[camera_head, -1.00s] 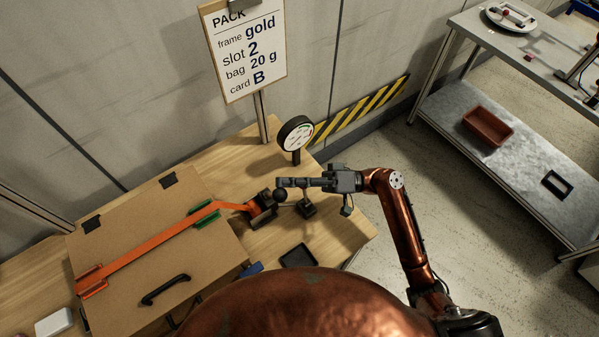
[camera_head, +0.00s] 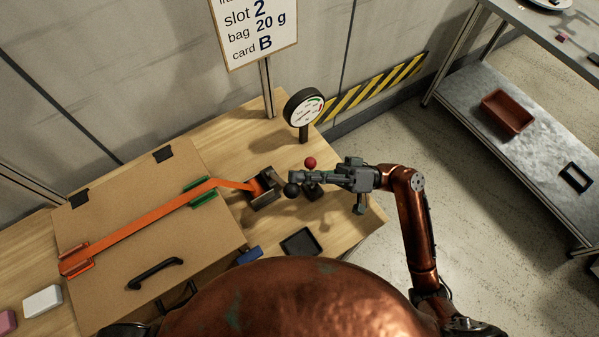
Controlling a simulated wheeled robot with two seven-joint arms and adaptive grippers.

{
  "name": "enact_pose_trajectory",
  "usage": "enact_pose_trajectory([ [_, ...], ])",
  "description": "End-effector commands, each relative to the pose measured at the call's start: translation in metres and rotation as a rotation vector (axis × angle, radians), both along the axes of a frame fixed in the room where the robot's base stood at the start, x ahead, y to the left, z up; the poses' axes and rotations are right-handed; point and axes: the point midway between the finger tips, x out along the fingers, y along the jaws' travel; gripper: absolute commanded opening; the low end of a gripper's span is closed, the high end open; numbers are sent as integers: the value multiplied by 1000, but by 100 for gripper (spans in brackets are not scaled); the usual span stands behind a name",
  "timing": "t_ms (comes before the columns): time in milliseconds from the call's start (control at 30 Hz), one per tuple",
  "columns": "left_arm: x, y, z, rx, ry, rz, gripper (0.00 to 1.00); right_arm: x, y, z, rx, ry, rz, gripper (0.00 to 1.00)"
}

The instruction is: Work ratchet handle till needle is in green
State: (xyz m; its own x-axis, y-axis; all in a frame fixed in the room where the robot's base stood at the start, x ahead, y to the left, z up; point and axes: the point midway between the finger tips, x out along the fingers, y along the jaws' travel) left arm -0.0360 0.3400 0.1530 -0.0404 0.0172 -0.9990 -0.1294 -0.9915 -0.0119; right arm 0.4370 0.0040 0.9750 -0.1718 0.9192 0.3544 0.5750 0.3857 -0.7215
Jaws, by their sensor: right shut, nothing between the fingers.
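The ratchet (camera_head: 265,190) is a dark metal block at the right end of an orange strap (camera_head: 140,225). A black ball knob (camera_head: 291,190) shows at its right side. A round white gauge (camera_head: 304,108) with a black rim stands on a post behind; its dial has a green arc and a red part, but its needle is too small to read. My right gripper (camera_head: 293,177) is shut and empty, its fingers pointing left just above the black knob in the picture. I cannot tell whether they touch it. My left gripper is not in view.
A red ball (camera_head: 310,162) shows just behind my right fingers; its support is hidden. The strap crosses a cardboard box (camera_head: 110,195) with green and orange corner guards. A black tray (camera_head: 300,242) lies in front. A sign stands behind; a metal shelf (camera_head: 520,160) is at right.

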Motion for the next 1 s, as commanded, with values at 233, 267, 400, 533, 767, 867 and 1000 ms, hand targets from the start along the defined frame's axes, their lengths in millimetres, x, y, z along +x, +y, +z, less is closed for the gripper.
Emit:
enact_pose_trajectory([
  [233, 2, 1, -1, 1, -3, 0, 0, -4, 0, -8, -15, 2, 13, 0],
  [267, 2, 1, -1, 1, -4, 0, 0, -4, -2, -8, -14, 2, 12, 0],
  [400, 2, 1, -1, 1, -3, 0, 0, 0, -15, -14, -15, 4, 9, 0],
  [533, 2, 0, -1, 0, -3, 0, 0, 6, -38, -22, -13, 7, 6, 0],
  [767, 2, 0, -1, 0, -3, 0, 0, 16, -81, -35, -7, 5, 3, 0],
  [867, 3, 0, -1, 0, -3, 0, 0, 19, -94, -40, -6, 5, 2, 0],
  [1000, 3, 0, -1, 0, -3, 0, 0, 22, -105, -43, -2, 4, 2, 0],
])
